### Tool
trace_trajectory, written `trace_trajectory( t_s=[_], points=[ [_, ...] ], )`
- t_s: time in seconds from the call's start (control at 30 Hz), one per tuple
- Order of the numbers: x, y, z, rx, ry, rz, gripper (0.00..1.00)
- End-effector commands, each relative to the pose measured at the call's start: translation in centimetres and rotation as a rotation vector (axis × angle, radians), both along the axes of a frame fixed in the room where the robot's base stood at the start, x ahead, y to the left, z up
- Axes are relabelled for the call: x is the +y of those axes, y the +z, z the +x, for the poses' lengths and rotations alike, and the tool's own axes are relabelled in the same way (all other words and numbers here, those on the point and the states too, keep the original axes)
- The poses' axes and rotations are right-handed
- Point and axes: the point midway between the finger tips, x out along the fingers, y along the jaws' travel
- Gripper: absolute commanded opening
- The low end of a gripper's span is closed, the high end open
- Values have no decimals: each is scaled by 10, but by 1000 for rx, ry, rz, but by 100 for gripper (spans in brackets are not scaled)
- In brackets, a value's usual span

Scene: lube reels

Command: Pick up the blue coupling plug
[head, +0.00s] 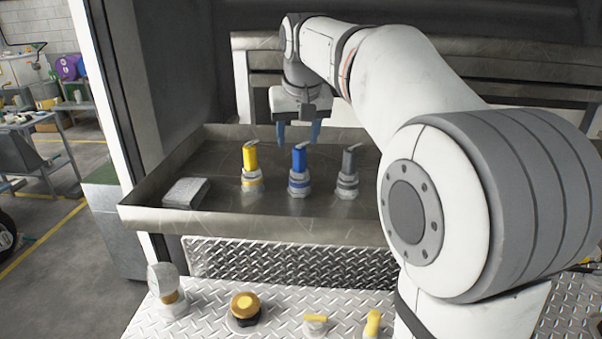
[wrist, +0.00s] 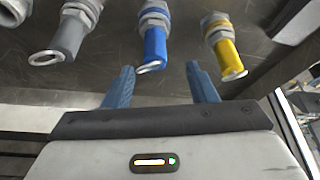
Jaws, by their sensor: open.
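The blue coupling plug (head: 299,168) stands upright in the metal tray, between a yellow plug (head: 250,166) and a grey plug (head: 347,172). In the wrist view the blue plug (wrist: 154,42) is near the top middle, with a metal collar and a ring at its free end. My gripper (head: 299,134) is open and empty, its blue fingers apart behind the plugs in the head view. In the wrist view my gripper's fingertips (wrist: 161,68) point toward the blue plug, which appears in line with the gap, closer to the left finger. Contact is not visible.
The yellow plug (wrist: 225,45) and grey plug (wrist: 70,35) flank the blue one closely. A grey block (head: 186,192) lies at the left of the metal tray (head: 270,227). Several caps and fittings, including a gold-topped one (head: 245,307), stand on the diamond-plate deck (head: 205,320) in front.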

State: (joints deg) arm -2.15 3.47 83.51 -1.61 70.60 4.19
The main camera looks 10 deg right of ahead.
Motion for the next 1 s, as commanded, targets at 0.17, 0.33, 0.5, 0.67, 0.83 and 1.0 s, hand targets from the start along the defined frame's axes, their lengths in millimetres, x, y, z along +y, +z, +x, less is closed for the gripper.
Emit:
trace_trajectory(
  t_s=[0.17, 0.33, 0.5, 0.67, 0.83, 1.0],
  points=[
    [-6, -20, 6, 4, -10, 0, 52],
    [-10, -45, 14, 2, -13, 0, 52],
    [-11, -55, 18, 0, -15, 0, 52],
    [-11, -56, 18, 0, -16, 0, 52],
    [-11, -55, 18, 0, -16, 0, 40],
    [-12, -55, 18, -1, -16, 0, 26]
  ],
)
